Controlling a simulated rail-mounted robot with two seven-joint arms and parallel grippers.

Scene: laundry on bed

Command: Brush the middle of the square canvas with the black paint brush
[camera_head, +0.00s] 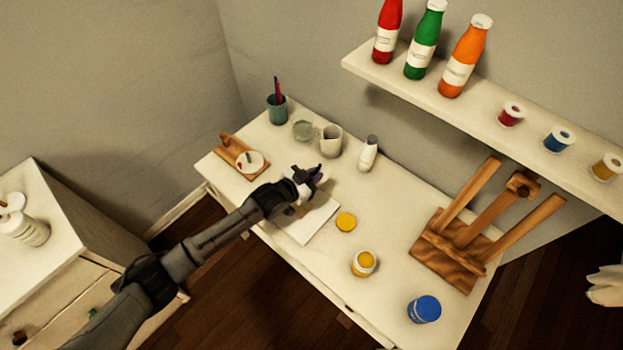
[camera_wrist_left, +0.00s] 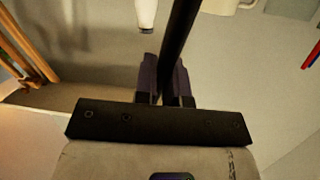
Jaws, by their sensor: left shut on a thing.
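The square white canvas (camera_head: 313,222) lies flat on the white table, partly covered by my left gripper and arm. My left gripper (camera_head: 309,177) is over the canvas's far edge in the head view. In the left wrist view its fingers (camera_wrist_left: 166,82) are shut on the black paint brush (camera_wrist_left: 182,30), whose dark shaft runs up out of the frame. The brush's tip is out of the wrist view, and I cannot make the brush out clearly in the head view. Whether it touches the canvas cannot be told. My right gripper is not in view.
On the table (camera_head: 385,210) stand a green cup (camera_head: 277,108), a white mug (camera_head: 330,141), a white bottle (camera_head: 368,154), a yellow lid (camera_head: 346,222), an open yellow jar (camera_head: 363,263), a blue jar (camera_head: 424,309) and a wooden easel (camera_head: 447,262). A shelf (camera_head: 460,112) overhangs the back.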

